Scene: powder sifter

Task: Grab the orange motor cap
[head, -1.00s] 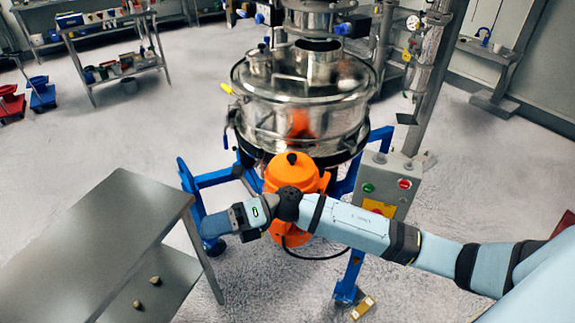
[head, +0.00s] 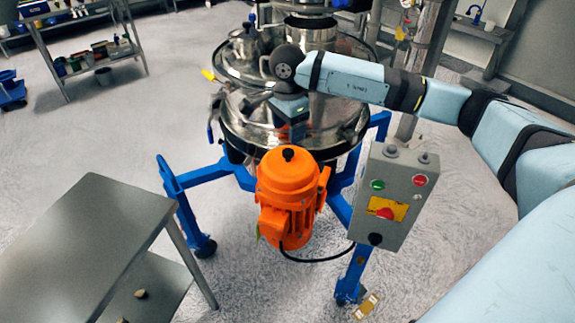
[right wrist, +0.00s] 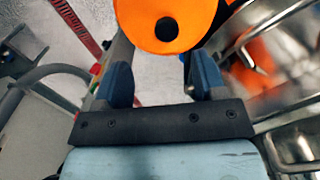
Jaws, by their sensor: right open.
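The orange motor cap (head: 288,172) is a rounded dome with a black knob on top, seated on the orange motor on the front of the steel sifter. In the right wrist view the cap (right wrist: 185,18) shows at the top, its black knob just beyond and between the fingers. My right gripper (head: 297,138) points down above and behind the cap in the head view, over the sifter's edge. Its fingers (right wrist: 162,75) are open with nothing between them. The cap looks apart from the fingers. My left gripper is in neither view.
The steel sifter (head: 245,125) stands close behind the motor on a blue frame (head: 185,205). A grey control box (head: 393,200) is at the right. A grey metal table (head: 85,240) is at the left. Floor is clear between table and frame.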

